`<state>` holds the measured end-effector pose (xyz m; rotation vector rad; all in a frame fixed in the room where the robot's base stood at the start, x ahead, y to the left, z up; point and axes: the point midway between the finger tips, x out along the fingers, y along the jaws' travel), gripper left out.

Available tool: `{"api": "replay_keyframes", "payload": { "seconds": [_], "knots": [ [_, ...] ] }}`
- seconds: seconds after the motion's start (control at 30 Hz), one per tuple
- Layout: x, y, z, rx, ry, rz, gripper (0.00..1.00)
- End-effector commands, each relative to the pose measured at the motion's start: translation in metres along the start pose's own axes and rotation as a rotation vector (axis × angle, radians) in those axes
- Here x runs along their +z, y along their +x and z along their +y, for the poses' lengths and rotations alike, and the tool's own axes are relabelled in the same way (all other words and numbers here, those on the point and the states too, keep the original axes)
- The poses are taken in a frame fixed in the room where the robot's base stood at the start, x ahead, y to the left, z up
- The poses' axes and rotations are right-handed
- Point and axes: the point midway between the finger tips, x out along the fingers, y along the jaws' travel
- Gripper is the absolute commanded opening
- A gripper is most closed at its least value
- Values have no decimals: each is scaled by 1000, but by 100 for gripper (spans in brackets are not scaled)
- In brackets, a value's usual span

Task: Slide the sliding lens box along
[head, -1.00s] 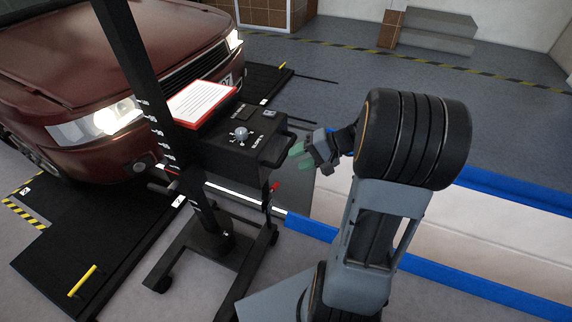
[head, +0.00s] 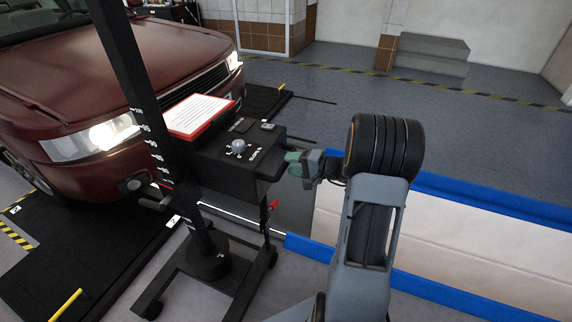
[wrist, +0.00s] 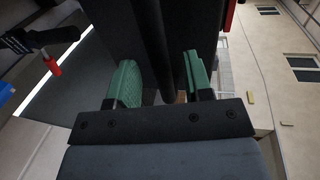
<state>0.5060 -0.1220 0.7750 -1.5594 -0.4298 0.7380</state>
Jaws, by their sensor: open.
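The sliding lens box (head: 215,172) is a black box with a knob and white markings on top, mounted on a dark upright column (head: 130,95) on a wheeled base. Its dark handle is on the right side, at my gripper (head: 292,163). In the wrist view my two green fingers (wrist: 163,80) stand apart, with a dark bar (wrist: 153,45) running between them. Gaps seem to show beside the bar, and I cannot tell whether either finger touches it. The far side of the box is hidden.
A dark red car (head: 110,70) with lit headlights stands behind and left of the column. A red-framed sheet (head: 197,115) sits beside the box. A blue-edged pit or ramp (head: 480,200) runs to the right. Grey floor is free at the back.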

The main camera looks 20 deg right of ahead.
Motion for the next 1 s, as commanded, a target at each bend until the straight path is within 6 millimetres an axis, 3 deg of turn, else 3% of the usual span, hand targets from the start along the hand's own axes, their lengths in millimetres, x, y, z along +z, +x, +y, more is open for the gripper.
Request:
{"api": "replay_keyframes", "payload": {
  "seconds": [0.23,0.63,1.0],
  "knots": [
    [0,23,0,0,-1,-1,46],
    [0,28,0,1,0,0,46],
    [0,28,0,1,0,0,12]
  ]
}}
